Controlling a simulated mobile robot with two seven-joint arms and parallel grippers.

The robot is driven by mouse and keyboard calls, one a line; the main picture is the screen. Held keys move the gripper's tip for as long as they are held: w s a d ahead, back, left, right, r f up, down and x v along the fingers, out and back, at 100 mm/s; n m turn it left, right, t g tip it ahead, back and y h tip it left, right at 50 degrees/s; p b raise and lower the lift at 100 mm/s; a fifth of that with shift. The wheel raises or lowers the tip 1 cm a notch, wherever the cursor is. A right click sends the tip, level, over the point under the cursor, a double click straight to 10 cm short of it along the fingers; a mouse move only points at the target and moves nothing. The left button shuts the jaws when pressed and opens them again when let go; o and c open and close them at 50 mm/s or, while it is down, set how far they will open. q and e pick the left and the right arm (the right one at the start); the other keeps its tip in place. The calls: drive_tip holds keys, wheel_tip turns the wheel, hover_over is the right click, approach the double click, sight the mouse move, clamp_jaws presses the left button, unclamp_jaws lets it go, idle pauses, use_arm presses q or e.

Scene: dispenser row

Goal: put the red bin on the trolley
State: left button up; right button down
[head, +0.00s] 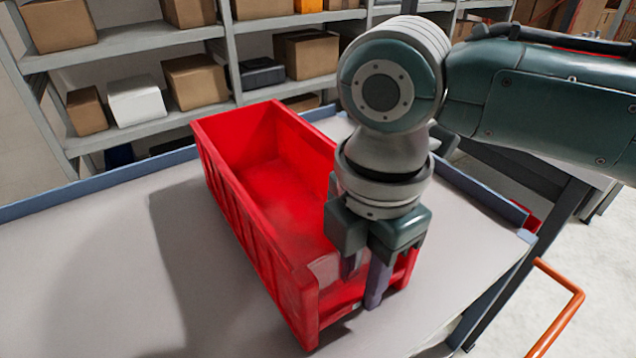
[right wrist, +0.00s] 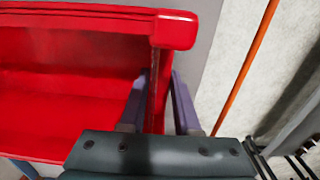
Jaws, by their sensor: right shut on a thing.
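The red bin (head: 245,225) is an open, empty-looking long box over the grey bench top (head: 80,270) in the head view. It looks upright; I cannot tell surely whether its base touches the bench. My right gripper (head: 364,276) is shut on the bin's near end wall, with one finger inside and one outside. The right wrist view shows this wall between the two fingers (right wrist: 157,100), with the bin's inside (right wrist: 70,60) at left. An orange handle (head: 562,312), probably the trolley's, stands at lower right; the trolley's deck is not clearly visible. My left gripper is out of view.
The bench has a raised blue rim (head: 95,188) along its back. Shelves (head: 130,45) with cardboard boxes (head: 195,80) and a white box (head: 137,100) stand behind. The bench's left part is clear. Pale floor (head: 590,240) shows at right.

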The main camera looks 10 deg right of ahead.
drive_tip(key=c, duration=0.6)
unclamp_jaws()
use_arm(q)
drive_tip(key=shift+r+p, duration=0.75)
use_arm(e)
wheel_tip(320, 180, up, 12)
drive_tip(key=shift+r, duration=0.1)
